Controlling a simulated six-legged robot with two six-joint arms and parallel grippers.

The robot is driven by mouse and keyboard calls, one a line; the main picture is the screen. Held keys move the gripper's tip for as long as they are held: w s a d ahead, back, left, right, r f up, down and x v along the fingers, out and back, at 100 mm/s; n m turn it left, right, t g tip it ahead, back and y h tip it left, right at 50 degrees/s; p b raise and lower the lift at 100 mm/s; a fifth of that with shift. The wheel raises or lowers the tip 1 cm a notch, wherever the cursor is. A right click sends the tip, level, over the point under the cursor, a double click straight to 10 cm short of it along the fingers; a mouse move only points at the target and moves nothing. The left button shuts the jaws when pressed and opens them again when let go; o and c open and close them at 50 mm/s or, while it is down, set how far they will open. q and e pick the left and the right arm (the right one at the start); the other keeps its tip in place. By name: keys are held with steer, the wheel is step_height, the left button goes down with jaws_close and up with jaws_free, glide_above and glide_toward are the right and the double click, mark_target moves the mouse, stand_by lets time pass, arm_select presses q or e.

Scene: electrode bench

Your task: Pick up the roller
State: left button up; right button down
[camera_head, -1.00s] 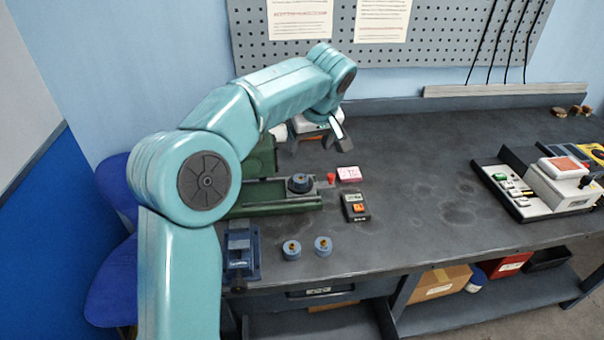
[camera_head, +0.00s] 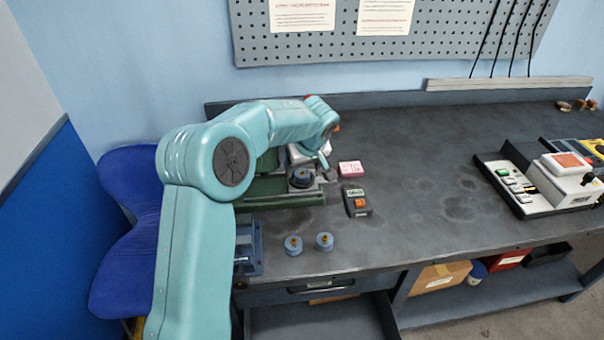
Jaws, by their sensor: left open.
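My left gripper (camera_head: 312,165) is low over the green fixture (camera_head: 276,199) on the bench, open, its fingers just behind and above a dark blue round piece (camera_head: 302,176) on the fixture's grey plate. I cannot tell whether they touch it, and the gripper's far side is hidden by my arm. No piece is clearly recognisable as the roller. Two short blue-grey cylinders with brass-coloured tops, the left one (camera_head: 293,245) and the right one (camera_head: 324,241), stand near the bench's front edge. My right gripper is out of view.
A pink box (camera_head: 350,169) and a small dark device with an orange button (camera_head: 357,201) are right of the fixture. A blue block (camera_head: 249,247) sits at the front left. A white instrument (camera_head: 560,185) stands far right. The middle of the bench (camera_head: 425,185) is clear.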

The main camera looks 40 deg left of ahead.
arm_select(q)
steer(key=shift+x, duration=0.8)
steer(key=shift+w+a+f, duration=0.1)
steer(key=shift+w+f, duration=0.05)
steer(key=shift+f, duration=0.2)
steer(key=c, duration=1)
steer(key=shift+c, duration=1.3)
